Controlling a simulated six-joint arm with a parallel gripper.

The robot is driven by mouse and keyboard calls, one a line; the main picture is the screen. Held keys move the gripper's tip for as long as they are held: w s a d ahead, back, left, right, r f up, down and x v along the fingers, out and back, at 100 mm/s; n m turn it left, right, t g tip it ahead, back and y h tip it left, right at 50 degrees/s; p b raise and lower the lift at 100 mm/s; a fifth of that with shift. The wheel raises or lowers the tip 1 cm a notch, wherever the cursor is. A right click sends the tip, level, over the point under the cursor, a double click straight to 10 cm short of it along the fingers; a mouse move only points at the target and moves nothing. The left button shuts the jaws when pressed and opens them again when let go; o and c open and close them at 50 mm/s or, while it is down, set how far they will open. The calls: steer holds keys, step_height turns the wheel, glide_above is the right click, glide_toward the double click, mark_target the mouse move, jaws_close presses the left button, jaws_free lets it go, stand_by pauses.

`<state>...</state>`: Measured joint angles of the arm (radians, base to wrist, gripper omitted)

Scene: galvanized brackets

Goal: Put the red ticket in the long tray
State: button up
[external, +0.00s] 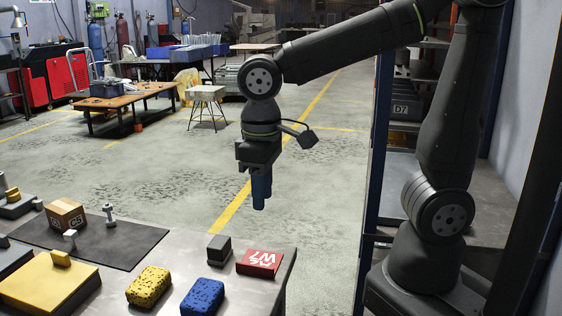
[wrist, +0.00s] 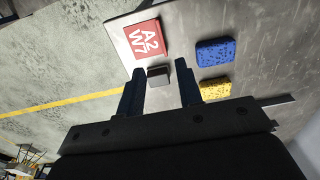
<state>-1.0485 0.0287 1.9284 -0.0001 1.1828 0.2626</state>
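The red ticket (external: 260,263) is a flat red piece with white lettering, lying near the right end of the metal table. It also shows in the wrist view (wrist: 146,39), beyond my left finger. My gripper (external: 261,205) hangs pointing down, well above the table's level and apart from the ticket. In the wrist view its two blue fingers (wrist: 160,90) are spread with nothing held between them. A small grey block (wrist: 158,76) shows in the gap but stands on the table below. I cannot make out a long tray in either view.
A yellow sponge (external: 149,287) and a blue sponge (external: 203,297) lie in front of the grey block. A dark mat (external: 135,240) lies at left, with a cardboard box (external: 66,215) and a bolt (external: 109,215). A yellow handled block (external: 40,285) is front left.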

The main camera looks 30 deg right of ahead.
glide_above(263, 267)
step_height(263, 267, down, 11)
steer(key=shift+s+d+r, duration=0.1)
steer(key=shift+d, duration=0.05)
steer(key=shift+f, duration=3.1)
jaws_close()
